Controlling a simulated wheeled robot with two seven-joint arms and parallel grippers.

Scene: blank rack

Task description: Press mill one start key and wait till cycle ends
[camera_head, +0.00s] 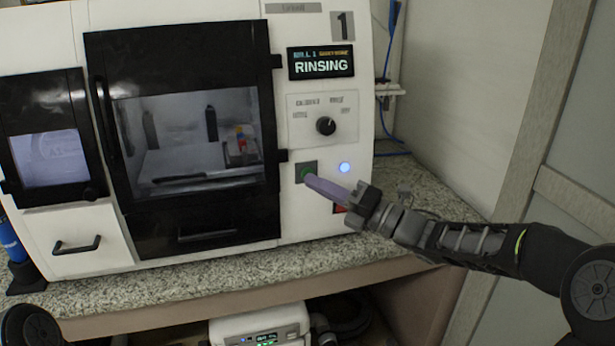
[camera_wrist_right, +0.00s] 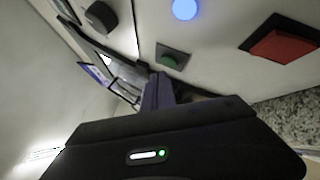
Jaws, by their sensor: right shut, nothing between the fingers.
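Mill one (camera_head: 205,250) is a white machine with a "1" plate and a dark-framed window door, which is shut. Its display (camera_head: 321,63) reads "RINSING". The green start key (camera_head: 306,169) is on the right of its front; it also shows in the wrist view (camera_wrist_right: 170,60). My right gripper (camera_head: 312,181) is shut and empty, its lilac fingers pointing at the start key. Its tips overlap the key's lower right edge in the head view, and I cannot tell if they touch it. The fingers also show in the wrist view (camera_wrist_right: 160,80). My left gripper is out of view.
A blue lit lamp (camera_head: 345,167) sits right of the start key. A red key (camera_wrist_right: 285,45) is close by, mostly hidden behind my gripper in the head view. A mode knob (camera_head: 326,125) is above.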

